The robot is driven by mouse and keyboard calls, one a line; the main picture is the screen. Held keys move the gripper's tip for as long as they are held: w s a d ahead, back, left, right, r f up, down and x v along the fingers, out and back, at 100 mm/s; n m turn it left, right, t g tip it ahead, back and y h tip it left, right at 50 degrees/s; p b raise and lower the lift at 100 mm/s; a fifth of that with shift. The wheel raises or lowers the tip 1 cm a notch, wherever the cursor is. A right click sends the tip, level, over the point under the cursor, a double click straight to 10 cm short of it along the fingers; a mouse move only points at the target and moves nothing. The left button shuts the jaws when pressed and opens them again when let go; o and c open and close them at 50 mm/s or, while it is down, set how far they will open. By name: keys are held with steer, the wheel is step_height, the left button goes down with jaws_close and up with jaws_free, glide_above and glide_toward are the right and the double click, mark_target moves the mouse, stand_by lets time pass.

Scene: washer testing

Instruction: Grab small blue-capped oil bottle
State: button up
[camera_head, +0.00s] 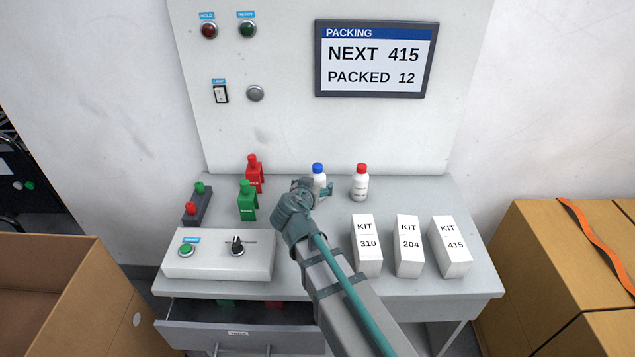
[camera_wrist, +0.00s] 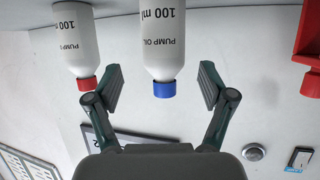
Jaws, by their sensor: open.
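The small white oil bottle with a blue cap (camera_head: 318,172) stands upright at the back of the table, partly hidden behind my gripper. In the wrist view the blue-capped bottle (camera_wrist: 162,45) appears upside down, labelled "PUMP OIL 100 ml", with its cap between my fingers. My gripper (camera_wrist: 162,87) is open, one finger on each side of the bottle, with a visible gap on both sides. It also shows in the head view (camera_head: 318,189). A matching bottle with a red cap (camera_head: 360,184) stands to the right; in the wrist view it is just outside the left finger (camera_wrist: 78,45).
A control box (camera_head: 220,262) sits at the front left. Three white kit boxes (camera_head: 408,247) stand front right. The drawer (camera_head: 240,336) is partly open. A wall panel with a screen (camera_head: 376,58) rises behind.

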mark_target(315, 182)
steer(key=shift+a+p+x, duration=0.1)
steer(key=shift+p+x, duration=0.35)
steer(key=shift+x, duration=0.95)
steer(key=shift+a+p+x, duration=0.15)
steer(key=shift+p+x, duration=0.25)
steer(key=shift+x, duration=1)
steer(key=shift+s+f, duration=0.1)
steer(key=shift+f, duration=0.05)
steer(key=c, duration=1.3)
steer(key=shift+c, duration=0.3)
